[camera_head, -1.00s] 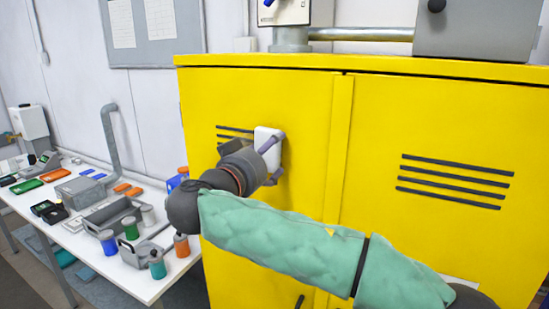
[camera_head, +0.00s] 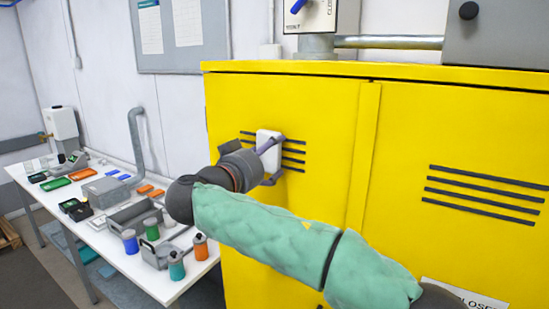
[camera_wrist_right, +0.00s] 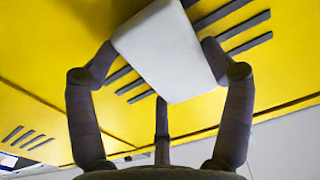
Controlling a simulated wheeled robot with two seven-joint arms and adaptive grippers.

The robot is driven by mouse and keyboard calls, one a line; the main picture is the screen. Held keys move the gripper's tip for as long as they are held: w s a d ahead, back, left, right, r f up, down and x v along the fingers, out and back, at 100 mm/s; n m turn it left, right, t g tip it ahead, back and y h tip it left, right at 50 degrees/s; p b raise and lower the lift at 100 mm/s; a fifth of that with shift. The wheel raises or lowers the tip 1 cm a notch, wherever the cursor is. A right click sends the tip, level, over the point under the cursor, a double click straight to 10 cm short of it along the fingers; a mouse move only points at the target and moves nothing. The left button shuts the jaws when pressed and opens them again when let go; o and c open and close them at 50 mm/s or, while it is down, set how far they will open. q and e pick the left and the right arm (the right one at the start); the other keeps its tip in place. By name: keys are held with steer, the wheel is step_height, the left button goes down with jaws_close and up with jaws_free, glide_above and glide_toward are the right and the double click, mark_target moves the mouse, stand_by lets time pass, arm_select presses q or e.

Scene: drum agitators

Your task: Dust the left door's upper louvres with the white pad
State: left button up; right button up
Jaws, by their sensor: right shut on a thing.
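The white pad (camera_head: 267,141) is held by my right gripper (camera_head: 268,160), whose fingers grip it on opposite sides. The pad hides the middle of the louvres. It looks close against the yellow left door (camera_head: 320,110), but I cannot tell whether it touches. My left gripper is not in view.
The right door's louvres (camera_head: 485,197) are clear. A white table (camera_head: 190,285) at the left holds trays, boxes and several coloured jars. A grey box (camera_head: 495,30) and a pipe (camera_head: 390,42) are on or above the cabinet top. A sign (camera_head: 460,295) is on the right door.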

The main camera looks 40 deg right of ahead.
steer(key=shift+w+a, duration=0.25)
steer(key=shift+w, duration=0.35)
steer(key=shift+w+a, duration=0.3)
steer(key=shift+w, duration=0.3)
steer(key=shift+w+a, duration=0.25)
steer(key=shift+w, duration=0.35)
steer(key=shift+b+v, duration=1.1)
steer(key=shift+v, duration=1.9)
steer(key=b+v, duration=0.1)
steer(key=v, duration=0.2)
